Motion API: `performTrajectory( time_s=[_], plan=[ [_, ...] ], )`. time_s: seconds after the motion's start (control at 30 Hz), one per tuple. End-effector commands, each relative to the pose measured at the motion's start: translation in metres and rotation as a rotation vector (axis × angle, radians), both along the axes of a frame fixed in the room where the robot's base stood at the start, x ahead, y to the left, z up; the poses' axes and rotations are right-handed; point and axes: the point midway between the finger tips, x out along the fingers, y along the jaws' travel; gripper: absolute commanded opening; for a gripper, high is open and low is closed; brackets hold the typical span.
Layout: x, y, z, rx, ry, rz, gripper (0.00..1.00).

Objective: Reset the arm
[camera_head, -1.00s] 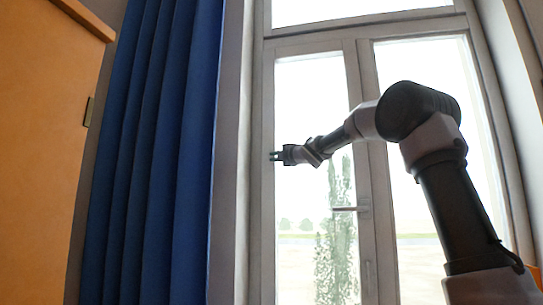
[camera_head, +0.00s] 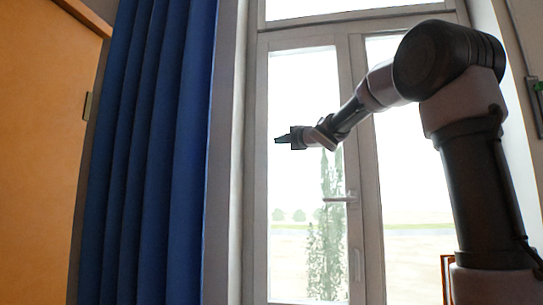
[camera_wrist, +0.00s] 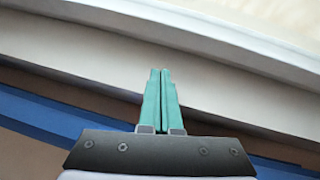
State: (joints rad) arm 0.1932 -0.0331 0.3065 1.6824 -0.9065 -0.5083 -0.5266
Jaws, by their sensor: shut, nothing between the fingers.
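My gripper (camera_head: 279,140) is at the end of my raised arm, in the middle of the head view, pointing left in front of the window. In the wrist view its two green fingers (camera_wrist: 161,88) are together with nothing between them. My arm bends at a large dark elbow at the upper right of the head view.
A tall window (camera_head: 301,95) with a handle (camera_head: 340,199) stands behind my arm. A blue curtain (camera_head: 150,150) hangs to the left of it. An orange cabinet (camera_head: 40,150) fills the left edge. Between the gripper and the curtain I see no object.

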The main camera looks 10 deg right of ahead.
Motion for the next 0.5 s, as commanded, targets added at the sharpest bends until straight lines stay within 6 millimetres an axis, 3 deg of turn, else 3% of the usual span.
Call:
performTrajectory(
  time_s=[0.33,0.43,0.5],
  plan=[
    [-0.007,-0.008,-0.002,0.043,0.031,-0.031,0.0],
    [-0.025,-0.032,-0.014,0.192,0.136,-0.128,0.0],
    [-0.048,-0.061,-0.036,0.371,0.258,-0.242,0.0]
  ],
)
